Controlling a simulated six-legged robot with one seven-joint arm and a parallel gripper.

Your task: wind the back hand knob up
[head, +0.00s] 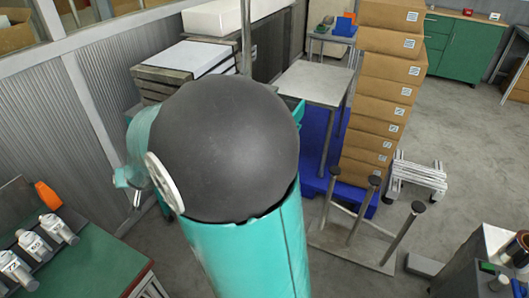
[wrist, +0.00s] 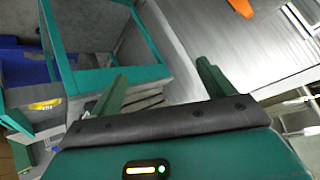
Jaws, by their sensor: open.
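I cannot make out the back hand knob in either view. My gripper (wrist: 162,70) shows in the wrist view with its two green fingers apart and nothing between them. In the head view my large teal and dark grey arm fills the middle and hides much of what lies behind it. A pale disc (head: 165,184) shows at the left side of the dark dome; I cannot tell what it belongs to.
A tall carton stack (head: 385,85), a three-post stand (head: 350,235) and a dark table (head: 480,265) are at right.

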